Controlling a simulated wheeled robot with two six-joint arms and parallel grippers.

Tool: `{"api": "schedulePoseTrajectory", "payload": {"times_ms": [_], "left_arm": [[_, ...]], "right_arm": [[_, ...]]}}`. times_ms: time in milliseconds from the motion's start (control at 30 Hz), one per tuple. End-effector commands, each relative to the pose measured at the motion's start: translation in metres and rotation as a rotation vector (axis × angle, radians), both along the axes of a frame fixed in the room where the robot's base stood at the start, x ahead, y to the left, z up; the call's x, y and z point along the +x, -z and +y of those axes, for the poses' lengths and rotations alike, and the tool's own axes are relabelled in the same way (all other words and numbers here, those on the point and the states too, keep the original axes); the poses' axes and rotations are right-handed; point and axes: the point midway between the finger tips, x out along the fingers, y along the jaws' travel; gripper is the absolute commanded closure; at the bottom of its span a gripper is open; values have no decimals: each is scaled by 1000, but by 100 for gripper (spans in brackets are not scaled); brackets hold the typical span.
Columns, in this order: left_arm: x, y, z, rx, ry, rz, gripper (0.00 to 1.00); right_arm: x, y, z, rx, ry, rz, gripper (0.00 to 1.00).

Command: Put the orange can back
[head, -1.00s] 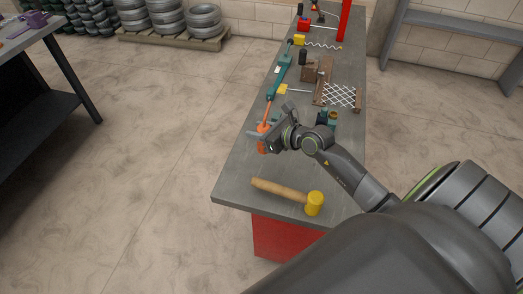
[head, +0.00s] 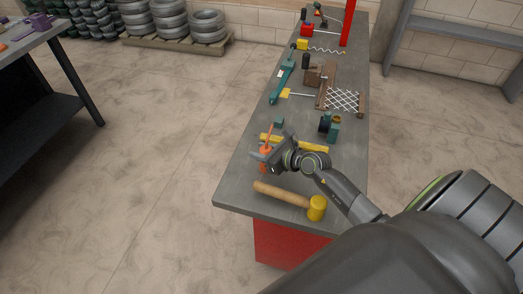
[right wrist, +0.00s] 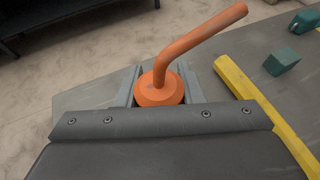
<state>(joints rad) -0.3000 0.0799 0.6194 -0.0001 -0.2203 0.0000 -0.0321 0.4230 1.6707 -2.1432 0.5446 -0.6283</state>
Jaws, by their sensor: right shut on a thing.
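The orange can (head: 268,134), with a long bent spout, is near the front left edge of the grey workbench (head: 239,188). My right gripper (head: 263,154) is shut on its body. In the right wrist view the can (right wrist: 160,90) stands between the two fingers (right wrist: 163,94), its spout leaning up to the right. The fingers and palm hide its lower body, and I cannot tell whether its base touches the bench. My left gripper is not in view.
A yellow bar (head: 314,147) lies just behind my right gripper. A yellow-headed mallet (head: 317,207) with a wooden handle lies in front. Teal blocks (head: 279,123), a green-and-black tool (head: 329,125) and wire mesh (head: 343,100) lie farther back.

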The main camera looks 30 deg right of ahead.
Motion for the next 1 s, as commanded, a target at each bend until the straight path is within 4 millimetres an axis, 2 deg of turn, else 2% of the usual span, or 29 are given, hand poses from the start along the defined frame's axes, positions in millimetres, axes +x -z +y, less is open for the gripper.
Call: {"api": "schedulePoseTrajectory", "payload": {"times_ms": [33,167,567,767,1000], "left_arm": [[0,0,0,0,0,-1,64],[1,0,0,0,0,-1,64],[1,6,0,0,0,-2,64],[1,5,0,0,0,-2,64],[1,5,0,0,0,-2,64]], "right_arm": [[0,1,0,0,0,0,62],[0,0,0,0,0,0,45],[0,2,0,-1,0,-1,44],[-29,-10,-11,-4,-2,2,44],[-77,-30,-27,-6,-3,3,44]]}}
